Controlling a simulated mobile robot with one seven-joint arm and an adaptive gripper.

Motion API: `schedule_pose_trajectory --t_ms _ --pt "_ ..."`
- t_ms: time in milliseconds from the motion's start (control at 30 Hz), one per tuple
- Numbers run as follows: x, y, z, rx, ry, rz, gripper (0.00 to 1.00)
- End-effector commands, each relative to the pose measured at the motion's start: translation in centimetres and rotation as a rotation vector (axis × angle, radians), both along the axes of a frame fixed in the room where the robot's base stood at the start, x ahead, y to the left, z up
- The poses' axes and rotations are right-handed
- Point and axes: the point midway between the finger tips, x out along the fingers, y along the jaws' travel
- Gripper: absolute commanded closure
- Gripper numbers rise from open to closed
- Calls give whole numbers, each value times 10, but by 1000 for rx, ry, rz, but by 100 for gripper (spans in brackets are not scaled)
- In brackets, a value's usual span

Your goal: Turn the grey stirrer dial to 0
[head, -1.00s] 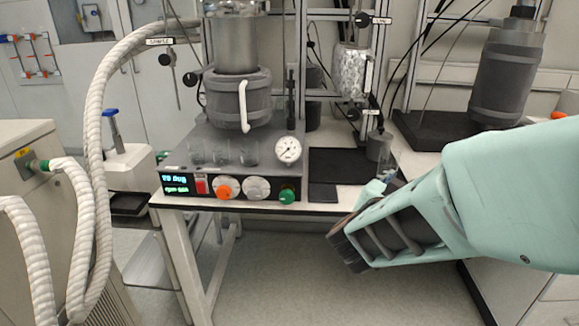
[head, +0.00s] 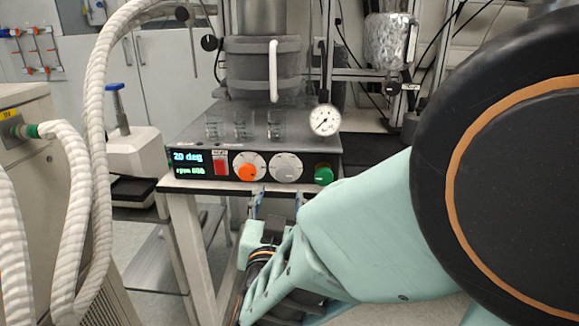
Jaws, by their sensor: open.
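The grey stirrer dial (head: 286,167) is a round pale dial on the reactor's front panel, between the orange dial (head: 248,168) and the green knob (head: 323,176). Its pointer setting is too small to read. The display (head: 188,164) shows "20 deg" above a green rpm line whose digits are unclear. My gripper (head: 277,201) is just below and in front of the panel, with its fingers pointing up towards the dials. The fingers are apart with nothing between them. They do not visibly surround the grey dial.
A red switch (head: 221,163) sits left of the dials. A pressure gauge (head: 324,120) and small glass beakers (head: 240,126) stand on the reactor's top above the panel. A ribbed white hose (head: 93,130) hangs at the left. My arm hides much of the right side.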

Motion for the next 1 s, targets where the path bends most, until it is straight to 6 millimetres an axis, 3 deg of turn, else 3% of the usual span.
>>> schedule_pose_trajectory --t_ms 500,700,1000 --pt "88 -5 -1 1 1 -4 51" --pt "101 -5 0 0 1 -3 51" --pt "102 -5 0 0 1 -3 54"
